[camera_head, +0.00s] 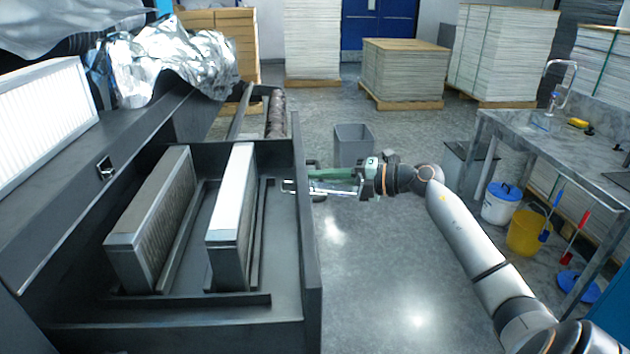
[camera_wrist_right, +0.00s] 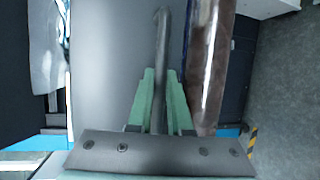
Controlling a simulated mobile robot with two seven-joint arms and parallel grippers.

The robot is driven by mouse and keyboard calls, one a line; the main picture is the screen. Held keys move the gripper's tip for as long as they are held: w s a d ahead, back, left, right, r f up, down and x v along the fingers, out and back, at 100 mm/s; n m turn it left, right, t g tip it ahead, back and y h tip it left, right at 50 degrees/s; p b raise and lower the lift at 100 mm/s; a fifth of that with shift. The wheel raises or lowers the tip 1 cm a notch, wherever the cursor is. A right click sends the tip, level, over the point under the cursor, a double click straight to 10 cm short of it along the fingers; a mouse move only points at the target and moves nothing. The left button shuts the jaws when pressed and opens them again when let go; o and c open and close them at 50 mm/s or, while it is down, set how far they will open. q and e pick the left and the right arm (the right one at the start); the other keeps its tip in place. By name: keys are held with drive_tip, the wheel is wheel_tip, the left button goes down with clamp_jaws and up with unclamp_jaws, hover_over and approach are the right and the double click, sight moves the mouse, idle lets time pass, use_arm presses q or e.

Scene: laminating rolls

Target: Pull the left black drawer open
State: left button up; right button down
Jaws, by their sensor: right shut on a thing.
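The black drawer (camera_head: 312,270) is pulled out from the dark machine at the left and stands open in the head view. Two upright slab-like filter blocks, a grey one (camera_head: 150,225) and a white-topped one (camera_head: 232,215), stand inside it. My right gripper (camera_head: 314,182) is at the outer face of the drawer's front panel. In the right wrist view its green fingers (camera_wrist_right: 161,100) are shut on a dark bar-shaped handle (camera_wrist_right: 162,45). The handle is mostly hidden by the gripper in the head view. My left gripper is not in view.
Crumpled silver foil (camera_head: 165,60) lies on the machine above the drawer. A brownish roll (camera_head: 276,113) is beyond the drawer. A grey bin (camera_head: 352,145) stands behind my right gripper. A sink table (camera_head: 560,145) with a yellow bucket (camera_head: 527,232) is at right. The floor between is clear.

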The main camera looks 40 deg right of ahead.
drive_tip(key=c, duration=1.1)
unclamp_jaws()
drive_tip(key=b+v, duration=0.2)
drive_tip(key=v, duration=1)
drive_tip(key=shift+s+d, duration=0.15)
drive_tip(key=shift+s, duration=0.1)
